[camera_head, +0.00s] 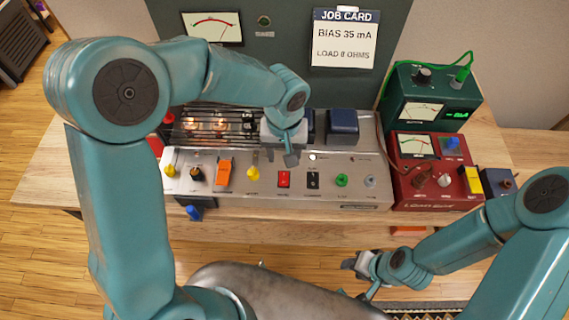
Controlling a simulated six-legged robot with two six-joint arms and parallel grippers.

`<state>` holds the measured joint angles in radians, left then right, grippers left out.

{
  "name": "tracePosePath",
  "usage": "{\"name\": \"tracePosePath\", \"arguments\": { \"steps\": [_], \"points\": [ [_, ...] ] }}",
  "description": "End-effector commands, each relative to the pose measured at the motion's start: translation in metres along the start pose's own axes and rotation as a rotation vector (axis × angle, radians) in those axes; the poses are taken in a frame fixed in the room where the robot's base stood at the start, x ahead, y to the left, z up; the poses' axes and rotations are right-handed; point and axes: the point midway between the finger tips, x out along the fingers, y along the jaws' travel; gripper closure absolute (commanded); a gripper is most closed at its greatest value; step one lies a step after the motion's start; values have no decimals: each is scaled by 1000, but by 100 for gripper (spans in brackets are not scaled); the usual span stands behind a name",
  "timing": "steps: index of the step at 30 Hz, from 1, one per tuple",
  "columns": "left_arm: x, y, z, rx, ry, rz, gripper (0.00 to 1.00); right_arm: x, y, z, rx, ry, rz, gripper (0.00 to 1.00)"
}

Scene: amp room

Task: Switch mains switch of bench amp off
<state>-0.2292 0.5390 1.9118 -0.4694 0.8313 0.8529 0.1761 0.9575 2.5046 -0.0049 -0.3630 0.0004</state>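The bench amp (230,205) is a long silver chassis with glowing tubes behind a grille.
Yellow, black and orange controls (223,173) sit at the amp's left; green and grey jacks (342,180) at its right. A red meter box (438,185) and green meter box (430,112) stand on the right. A job card (344,40) hangs behind. A blue item (194,212) protrudes at front left.

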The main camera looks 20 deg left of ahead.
Motion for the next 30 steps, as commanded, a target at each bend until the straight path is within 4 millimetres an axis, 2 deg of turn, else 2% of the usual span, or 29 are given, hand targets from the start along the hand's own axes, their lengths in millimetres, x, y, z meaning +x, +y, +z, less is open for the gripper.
{"name": "tracePosePath", "arguments": {
  "steps": [3,9,15,22,24,27,30],
  "points": [
    [28,0,0,0,-5,-3,49,-2,-1,0,0,0,0,57],
    [60,0,-2,0,-3,-1,49,-4,-1,0,0,0,0,57],
    [71,1,-4,0,0,1,49,-4,-1,0,0,0,0,57],
    [71,1,-4,0,0,1,49,-4,-1,0,0,0,0,57],
    [71,1,-4,0,0,1,72,-4,-1,0,0,0,0,57],
    [71,1,-4,0,0,1,100,-4,-1,0,0,0,0,57],
    [71,1,-4,0,1,1,100,-3,-1,0,0,0,0,57]
  ]
}}
